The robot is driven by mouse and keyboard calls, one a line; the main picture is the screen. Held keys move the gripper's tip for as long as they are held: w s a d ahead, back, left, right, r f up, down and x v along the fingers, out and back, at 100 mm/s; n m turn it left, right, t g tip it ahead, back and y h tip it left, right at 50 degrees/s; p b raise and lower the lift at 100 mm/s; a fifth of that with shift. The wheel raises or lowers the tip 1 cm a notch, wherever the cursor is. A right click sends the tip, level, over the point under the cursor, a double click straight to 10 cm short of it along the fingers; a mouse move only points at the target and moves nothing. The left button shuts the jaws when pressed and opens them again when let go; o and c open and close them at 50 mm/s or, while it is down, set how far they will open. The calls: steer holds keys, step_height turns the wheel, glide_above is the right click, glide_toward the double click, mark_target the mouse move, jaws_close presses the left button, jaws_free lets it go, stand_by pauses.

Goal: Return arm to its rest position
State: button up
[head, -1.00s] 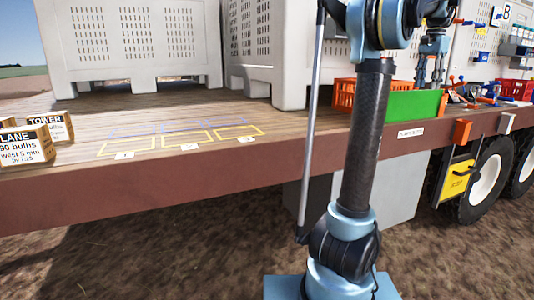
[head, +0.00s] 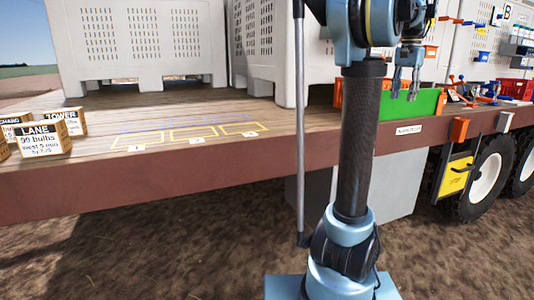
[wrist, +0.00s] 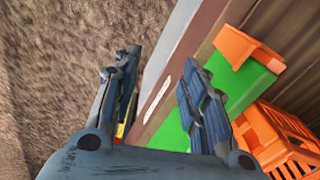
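My blue-grey arm (head: 358,140) rises in front of the trailer and folds over near the top of the head view. My gripper (head: 405,92) hangs fingers down in front of the green panel. In the wrist view, the two dark fingers of my gripper (wrist: 157,72) stand apart with nothing between them. The trailer's edge and the ground lie beyond them. Part of the gripper's upper body is hidden behind the arm in the head view.
The green panel (head: 410,105) and orange crate (wrist: 280,140) are close to the gripper. White perforated bins (head: 145,40) stand on the wooden deck (head: 110,110). Labelled blocks (head: 45,142) sit at the deck's left. Bare ground (head: 150,250) lies in front.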

steer(key=s+a+f+n, duration=0.3)
steer(key=s+a+f, duration=0.1)
steer(key=a+f, duration=0.4)
steer(key=s+a+f+n, duration=0.2)
steer(key=s+a+f, duration=0.3)
steer(key=a, duration=0.5)
steer(key=s+a+f+n, duration=0.2)
steer(key=s+a+f, duration=0.2)
steer(key=f, duration=0.4)
steer(key=s+a+f+n+t, duration=0.1)
steer(key=s+a+f, duration=0.3)
steer(key=f, duration=0.4)
steer(key=s+a+f+n, duration=0.3)
steer(key=s+f, duration=0.2)
steer(key=f, duration=0.3)
steer(key=shift+s+a+t, duration=0.3)
steer(key=shift+a+t, duration=0.1)
steer(key=shift+w+f, duration=0.2)
steer(key=shift+w, duration=0.3)
